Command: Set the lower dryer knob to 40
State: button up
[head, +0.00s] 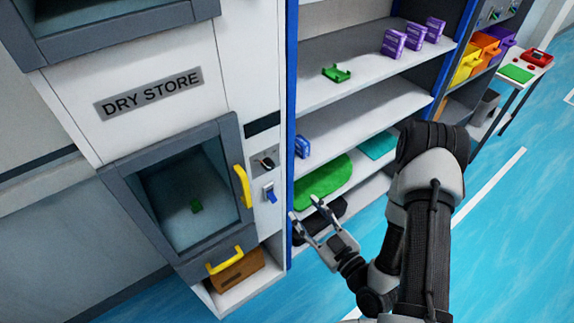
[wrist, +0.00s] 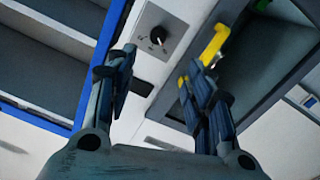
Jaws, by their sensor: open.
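The dryer knob (head: 264,162) is a small dark knob on a grey plate, right of the lower window door under the DRY STORE label. In the wrist view the knob (wrist: 157,36) shows black on its grey dial plate, beyond my fingertips and between their lines. The dial marks are too small to read, so its setting cannot be told. My gripper (head: 304,208) is open and empty, right of and below the knob in the head view, apart from the panel. Its two fingers (wrist: 159,76) also show spread in the wrist view.
A blue switch (head: 270,193) sits just below the knob. The yellow door handle (head: 242,187) stands out left of it. A blue shelf post (head: 291,130) rises close on the right. Shelves (head: 370,110) with small items stand beyond it. Blue floor (head: 525,210) is clear at right.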

aim_at(270, 167)
jog(key=x, duration=0.8)
jog(key=p+x, duration=0.1)
jog(key=x, duration=0.8)
jog(key=shift+w+r, duration=0.15)
jog(key=shift+r, duration=0.1)
jog(key=shift+c, duration=0.6)
jog(key=c, duration=0.9)
